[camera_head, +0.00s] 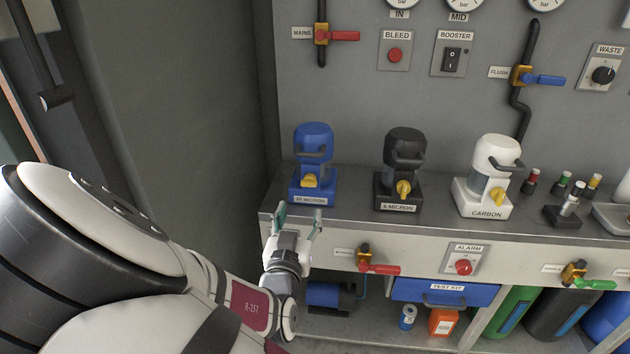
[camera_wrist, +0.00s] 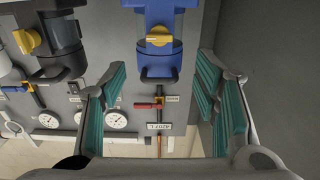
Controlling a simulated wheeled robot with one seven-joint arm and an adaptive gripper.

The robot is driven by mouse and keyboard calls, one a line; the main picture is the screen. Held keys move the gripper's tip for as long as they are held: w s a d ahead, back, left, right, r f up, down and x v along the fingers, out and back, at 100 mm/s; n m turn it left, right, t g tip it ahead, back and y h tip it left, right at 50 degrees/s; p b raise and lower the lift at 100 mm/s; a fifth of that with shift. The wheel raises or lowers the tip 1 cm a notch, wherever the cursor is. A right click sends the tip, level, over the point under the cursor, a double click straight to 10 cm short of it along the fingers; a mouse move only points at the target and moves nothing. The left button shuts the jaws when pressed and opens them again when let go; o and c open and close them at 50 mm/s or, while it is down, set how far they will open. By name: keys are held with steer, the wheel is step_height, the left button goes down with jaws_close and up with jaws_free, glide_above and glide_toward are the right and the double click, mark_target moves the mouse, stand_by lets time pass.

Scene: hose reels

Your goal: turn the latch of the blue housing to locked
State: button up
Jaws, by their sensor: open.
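My gripper (camera_head: 299,218) is open and empty, just in front of and below the latch. In the wrist view my gripper (camera_wrist: 162,66) has its teal-padded fingers spread to both sides of the housing, apart from it.
A black housing (camera_head: 404,155) and a white "CARBON" housing (camera_head: 490,165) stand to the right, each with a yellow latch. A red-handled valve (camera_head: 378,267) is on the shelf front below. A grey wall (camera_head: 175,100) is close on the left.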

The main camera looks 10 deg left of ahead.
mark_target(308, 185)
steer(key=w, duration=0.4)
steer(key=w+b, duration=0.1)
steer(key=w, duration=0.8)
steer(key=shift+d+b, duration=0.25)
steer(key=shift+b, duration=0.05)
steer(key=shift+c, duration=0.5)
steer(key=c, duration=1.1)
